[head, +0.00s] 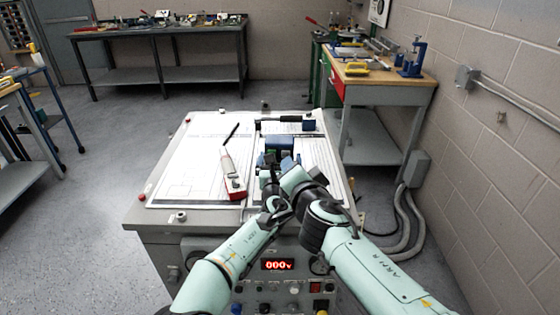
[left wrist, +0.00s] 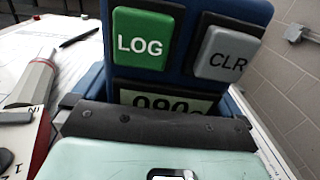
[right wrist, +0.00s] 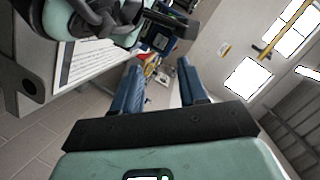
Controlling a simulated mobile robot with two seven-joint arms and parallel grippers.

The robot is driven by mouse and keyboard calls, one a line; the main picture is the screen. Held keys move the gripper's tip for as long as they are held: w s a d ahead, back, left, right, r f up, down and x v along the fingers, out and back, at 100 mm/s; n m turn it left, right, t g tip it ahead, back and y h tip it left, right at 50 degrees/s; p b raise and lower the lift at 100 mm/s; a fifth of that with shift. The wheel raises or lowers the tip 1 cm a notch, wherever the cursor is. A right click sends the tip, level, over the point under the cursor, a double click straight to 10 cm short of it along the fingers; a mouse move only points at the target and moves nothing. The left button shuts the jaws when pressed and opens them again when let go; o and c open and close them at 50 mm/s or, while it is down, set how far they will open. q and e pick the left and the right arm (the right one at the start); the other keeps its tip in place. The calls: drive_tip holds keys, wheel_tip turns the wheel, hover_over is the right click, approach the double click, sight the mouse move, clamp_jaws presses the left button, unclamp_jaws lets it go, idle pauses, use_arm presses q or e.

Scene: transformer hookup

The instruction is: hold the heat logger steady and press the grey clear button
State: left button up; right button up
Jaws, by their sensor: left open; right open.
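The heat logger (left wrist: 190,12) fills the upper left wrist view. It is a dark blue box with a green LOG button (left wrist: 140,38), a grey CLR button (left wrist: 220,52) at its right, and a partly hidden display (left wrist: 165,100) reading about 090. In the head view, a blue shape at the bench's centre (head: 280,142) seems to be the logger, partly hidden by my arms. My left gripper (head: 271,168) is open close in front of it; contact cannot be told. My right gripper (right wrist: 163,75) is open and empty, beside the left one. The head view hides its fingertips.
A red and white handheld meter (head: 232,178) and a dark pen (head: 231,132) lie on the white bench top (head: 185,160), left of my grippers. A red 000 V display (head: 277,265) is on the bench front. A side table (head: 375,90) stands behind right.

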use_arm(q)
drive_tip(key=shift+c, duration=0.3)
drive_tip(key=c, duration=0.9)
use_arm(e)
clamp_jaws()
idle(0.8)
